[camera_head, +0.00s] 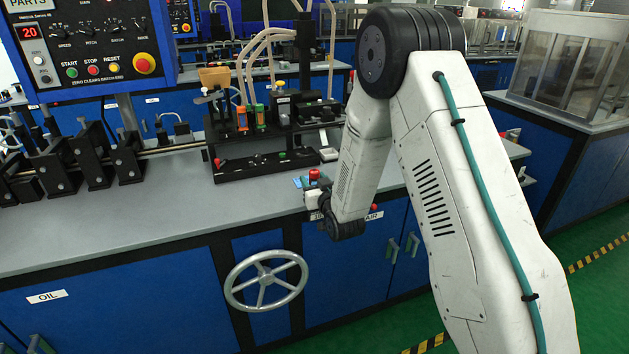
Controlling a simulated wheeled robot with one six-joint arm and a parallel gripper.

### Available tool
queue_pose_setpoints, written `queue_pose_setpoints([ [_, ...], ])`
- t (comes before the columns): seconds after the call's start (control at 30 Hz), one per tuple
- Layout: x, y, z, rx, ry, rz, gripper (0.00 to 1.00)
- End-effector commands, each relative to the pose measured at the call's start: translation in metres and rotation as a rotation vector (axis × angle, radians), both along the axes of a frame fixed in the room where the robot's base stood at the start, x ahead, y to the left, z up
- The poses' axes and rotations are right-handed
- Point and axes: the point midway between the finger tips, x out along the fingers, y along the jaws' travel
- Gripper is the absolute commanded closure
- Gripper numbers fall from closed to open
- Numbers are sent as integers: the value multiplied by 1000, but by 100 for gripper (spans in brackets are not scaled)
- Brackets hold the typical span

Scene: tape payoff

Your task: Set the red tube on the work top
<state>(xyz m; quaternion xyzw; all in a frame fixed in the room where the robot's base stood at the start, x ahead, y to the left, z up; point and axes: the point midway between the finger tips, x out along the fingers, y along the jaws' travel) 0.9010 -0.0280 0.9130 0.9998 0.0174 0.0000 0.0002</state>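My white arm reaches from the right over the front edge of the grey work top (150,205). Its end, my gripper (311,188), is small and partly hidden by the wrist, at the front edge of the work top. A small red upright piece (314,174) shows right at my gripper. I cannot tell whether it is the red tube, or whether it is held or just behind the gripper. The fingers are not clear enough to tell open from shut.
A black fixture (265,165) with orange and green pieces and pale hoses stands behind the gripper. Black clamps on a rail (90,160) and a control panel (95,45) are at the left. A handwheel (266,281) projects below the front edge. The front left top is clear.

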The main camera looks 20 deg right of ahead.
Motion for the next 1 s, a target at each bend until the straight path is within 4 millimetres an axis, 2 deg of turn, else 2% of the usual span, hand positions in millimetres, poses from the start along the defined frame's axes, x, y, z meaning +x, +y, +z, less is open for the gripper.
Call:
queue_pose_setpoints([
  [0.37,-2,0,4,0,0,1,51],
  [0.47,-15,0,3,0,2,0,51],
  [0.8,-87,-3,3,0,2,1,51],
  [1.0,-113,-4,3,0,1,1,51],
])
